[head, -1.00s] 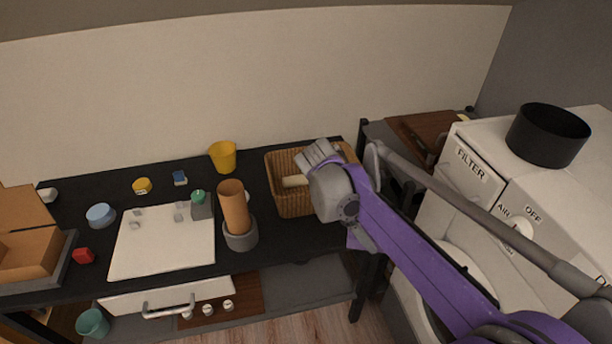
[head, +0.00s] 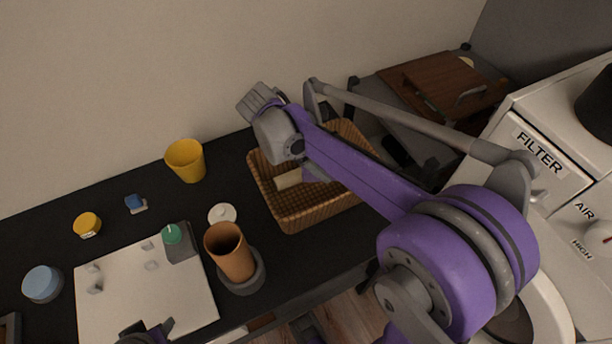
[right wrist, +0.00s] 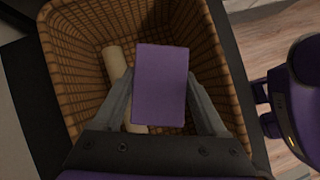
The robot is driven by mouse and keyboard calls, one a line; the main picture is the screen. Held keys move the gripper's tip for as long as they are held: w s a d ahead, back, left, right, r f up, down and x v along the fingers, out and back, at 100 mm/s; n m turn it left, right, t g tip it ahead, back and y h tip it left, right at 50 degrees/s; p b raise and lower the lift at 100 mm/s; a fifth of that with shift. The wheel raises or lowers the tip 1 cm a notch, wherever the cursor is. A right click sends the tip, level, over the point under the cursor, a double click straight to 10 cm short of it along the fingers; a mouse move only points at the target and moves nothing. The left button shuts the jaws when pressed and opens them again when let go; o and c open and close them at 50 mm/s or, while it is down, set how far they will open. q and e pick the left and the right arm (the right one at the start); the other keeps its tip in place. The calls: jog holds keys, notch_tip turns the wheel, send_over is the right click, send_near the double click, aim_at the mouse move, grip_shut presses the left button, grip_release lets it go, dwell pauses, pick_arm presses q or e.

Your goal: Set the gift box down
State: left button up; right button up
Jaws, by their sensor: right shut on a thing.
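The gift box (right wrist: 160,72) is a purple block between the fingers of my right gripper (right wrist: 158,95), which is shut on it. In the right wrist view the box is over the inside of a wicker basket (right wrist: 80,30); whether it touches the bottom I cannot tell. The basket stands on the black desk in the head view (head: 290,222), where my right arm hides part of it and most of the gripper. A cream roll (right wrist: 114,62) lies in the basket beside and partly under the box. My left gripper (head: 147,332) shows only partly at the bottom edge of the head view.
Left of the basket are a brown cup (head: 228,255) in a grey holder, a white disc (head: 222,212) and a yellow cup (head: 186,160). A white board (head: 140,290) with small pieces lies further left. A white machine with labels (head: 535,160) stands at the right.

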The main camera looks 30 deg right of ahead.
pick_arm(q)
jog(key=shift+s+f+b, duration=0.3)
jog(key=shift+f, duration=0.05)
pick_arm(e)
jog(key=f, duration=0.5)
jog(key=shift+s+f, duration=0.25)
pick_arm(q)
jog(key=shift+w+f, duration=0.1)
jog(key=shift+f, duration=0.1)
pick_arm(e)
jog(key=shift+w+f, duration=0.1)
jog(key=shift+f, duration=1.9)
pick_arm(q)
jog(key=shift+f+b, duration=0.1)
jog(key=shift+b, duration=0.2)
pick_arm(e)
jog(key=shift+f, duration=0.1)
jog(key=o, duration=1.4)
jog(key=shift+r, duration=0.2)
pick_arm(q)
jog(key=shift+r+p, duration=0.65)
pick_arm(e)
jog(key=v, duration=1.1)
jog(key=shift+w+a+r, duration=0.1)
jog(key=shift+a+r, duration=0.1)
jog(key=shift+r, duration=0.15)
pick_arm(q)
jog(key=shift+r, duration=0.1)
pick_arm(e)
jog(key=shift+r, duration=0.1)
